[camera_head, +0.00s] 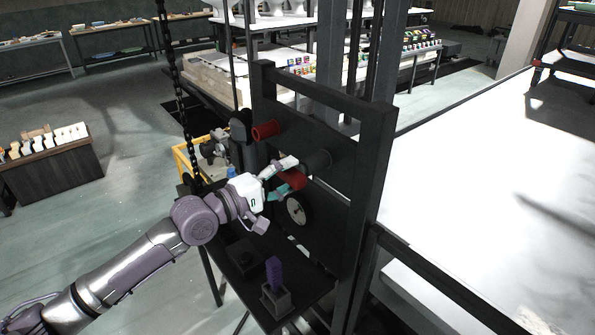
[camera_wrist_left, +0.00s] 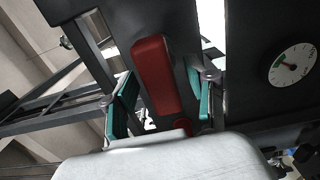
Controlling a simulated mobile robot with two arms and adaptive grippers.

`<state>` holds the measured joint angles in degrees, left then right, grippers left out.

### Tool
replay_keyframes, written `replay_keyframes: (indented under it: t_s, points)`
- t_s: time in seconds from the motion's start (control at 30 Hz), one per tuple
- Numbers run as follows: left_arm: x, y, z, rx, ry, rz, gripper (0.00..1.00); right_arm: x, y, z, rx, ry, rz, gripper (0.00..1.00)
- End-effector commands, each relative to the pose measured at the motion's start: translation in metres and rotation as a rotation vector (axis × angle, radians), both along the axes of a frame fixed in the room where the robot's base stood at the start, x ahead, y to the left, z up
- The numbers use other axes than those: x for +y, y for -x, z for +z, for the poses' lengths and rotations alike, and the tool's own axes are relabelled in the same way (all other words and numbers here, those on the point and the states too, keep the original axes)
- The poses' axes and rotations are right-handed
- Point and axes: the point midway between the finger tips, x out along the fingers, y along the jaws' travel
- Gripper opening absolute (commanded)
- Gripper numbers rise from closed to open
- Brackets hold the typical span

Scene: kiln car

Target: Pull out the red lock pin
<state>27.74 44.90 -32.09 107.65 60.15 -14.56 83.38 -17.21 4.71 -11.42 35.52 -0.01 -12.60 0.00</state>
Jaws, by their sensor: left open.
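A red part (camera_head: 293,180) sticks out from the dark upright panel, just above the round gauge. In the left wrist view it is a long rounded red block (camera_wrist_left: 154,75), with a small red round piece (camera_wrist_left: 181,127) near its lower end. My left gripper (camera_head: 284,177) is open at the panel, its teal fingers on either side of this red part. The left wrist view shows the fingers (camera_wrist_left: 163,92) apart, with gaps beside the block. A second red cylinder (camera_head: 265,130) projects higher on the panel. I cannot tell which red part is the lock pin. My right gripper is out of view.
A purple piece (camera_head: 274,276) stands in a grey holder on the shelf below. A chain (camera_head: 178,95) hangs behind my arm. A white surface (camera_head: 480,190) lies right.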

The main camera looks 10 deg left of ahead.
Motion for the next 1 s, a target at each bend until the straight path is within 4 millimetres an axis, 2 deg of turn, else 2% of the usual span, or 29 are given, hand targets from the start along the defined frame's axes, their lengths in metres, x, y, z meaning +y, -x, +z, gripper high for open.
replay_keyframes:
  t_s: [0.3,1.0]
  points:
    - [0.0002,0.0001,-0.0001,0.0,0.0,0.0,0.56,0.0059,-0.0005,-0.0002,0.0,-0.008,-0.002,0.73]
    - [0.0003,0.0002,0.0002,0.001,0.001,0.0,0.56,0.001,-0.0007,0.0061,-0.001,-0.001,0.0,0.73]
